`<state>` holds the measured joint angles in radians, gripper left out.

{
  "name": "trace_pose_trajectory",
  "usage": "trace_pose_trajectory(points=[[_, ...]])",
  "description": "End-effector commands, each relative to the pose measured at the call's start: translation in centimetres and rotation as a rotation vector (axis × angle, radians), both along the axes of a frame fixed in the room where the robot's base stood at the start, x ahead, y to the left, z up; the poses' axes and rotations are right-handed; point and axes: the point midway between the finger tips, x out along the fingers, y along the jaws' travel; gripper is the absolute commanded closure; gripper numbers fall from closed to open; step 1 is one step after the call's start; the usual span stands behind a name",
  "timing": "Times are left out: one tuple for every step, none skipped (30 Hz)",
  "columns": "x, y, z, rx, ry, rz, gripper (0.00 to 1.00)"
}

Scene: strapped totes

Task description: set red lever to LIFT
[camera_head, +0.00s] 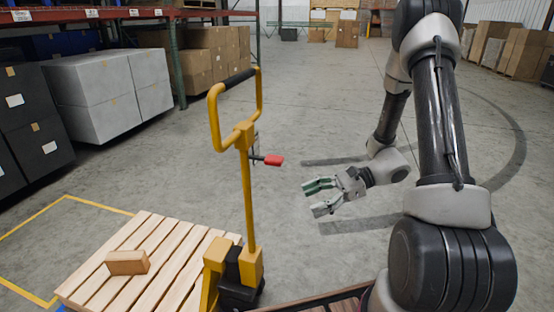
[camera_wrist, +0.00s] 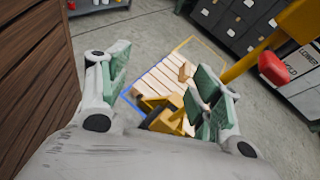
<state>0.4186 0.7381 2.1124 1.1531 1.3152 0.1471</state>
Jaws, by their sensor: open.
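The red lever (camera_head: 273,160) sticks out to the right from the upper part of the yellow pallet jack handle (camera_head: 247,190) in the head view.
A wooden pallet (camera_head: 175,265) with a small brown box (camera_head: 127,262) sits on the jack's forks. Grey boxes (camera_head: 110,90) and shelving stand behind at the left. The floor between the handle and my gripper is clear. A brown slatted surface (camera_wrist: 35,75) is at the wrist view's left.

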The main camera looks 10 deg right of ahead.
Motion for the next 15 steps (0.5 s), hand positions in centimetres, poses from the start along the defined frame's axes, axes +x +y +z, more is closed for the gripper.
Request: trace_pose_trajectory(points=[[2.2,0.3,-0.8,0.068,0.03,-0.092,0.36],[3.8,0.5,-0.9,0.11,0.04,-0.149,0.36],[5.7,0.6,-0.7,0.158,0.045,-0.215,0.36],[7.1,0.7,-0.4,0.189,0.045,-0.258,0.36],[8.4,0.6,0.2,0.219,0.037,-0.296,0.36],[10.1,0.5,1.2,0.254,0.023,-0.342,0.36],[11.1,0.4,1.9,0.278,0.014,-0.37,0.36],[11.9,0.2,2.4,0.3,0.007,-0.395,0.36],[12.8,0.1,3.1,0.328,0.002,-0.423,0.36],[13.3,0.1,3.5,0.346,0.001,-0.438,0.36],[13.6,0.1,3.9,0.363,0.002,-0.451,0.36],[13.9,0.2,4.3,0.382,0.007,-0.46,0.36],[13.9,0.4,4.4,0.391,0.014,-0.457,0.36],[14.0,0.6,4.5,0.394,0.018,-0.456,0.36],[14.2,1.1,4.4,0.394,0.021,-0.456,0.36]])
